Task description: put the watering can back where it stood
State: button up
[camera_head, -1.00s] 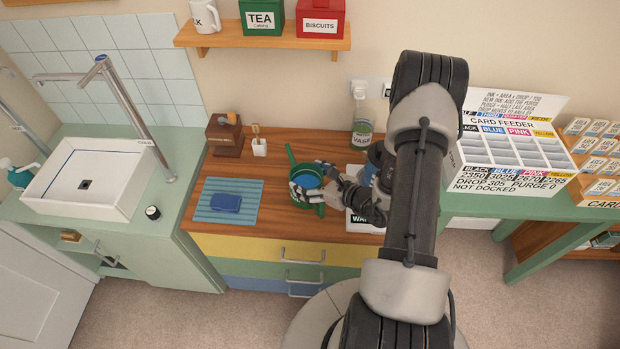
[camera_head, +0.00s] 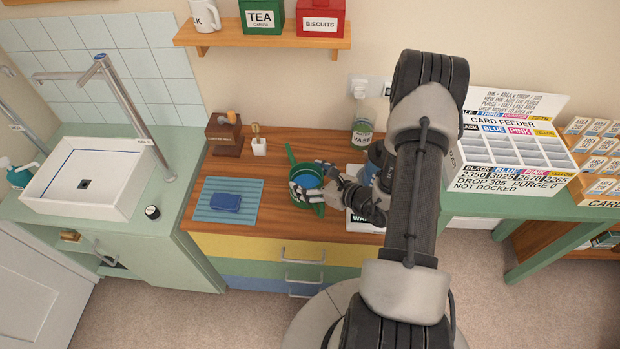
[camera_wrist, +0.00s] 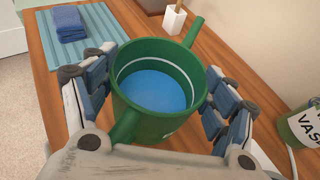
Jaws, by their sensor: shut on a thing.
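The green watering can (camera_head: 291,164) is over the wooden counter, right of the striped mat. In the wrist view the can (camera_wrist: 146,130) is open at the top, with blue water inside and its spout pointing away to the upper right. My gripper (camera_head: 306,188) is shut on the can; in the wrist view its padded fingers (camera_wrist: 155,95) sit on either side of the body. The can looks upright. I cannot tell whether its base touches the counter. A white labelled pad (camera_head: 357,222) lies to the right, partly hidden by my arm.
A blue folded cloth (camera_head: 226,202) lies on the striped mat (camera_head: 245,184) at left. A white brush cup (camera_head: 259,147) and a wooden box (camera_head: 224,135) stand behind. A labelled vase jar (camera_head: 362,131) stands at the back right. The sink (camera_head: 120,190) is further left.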

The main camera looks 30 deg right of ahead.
jog(key=shift+f, duration=0.2)
jog(key=o, duration=2.1)
jog(key=v, duration=1.2)
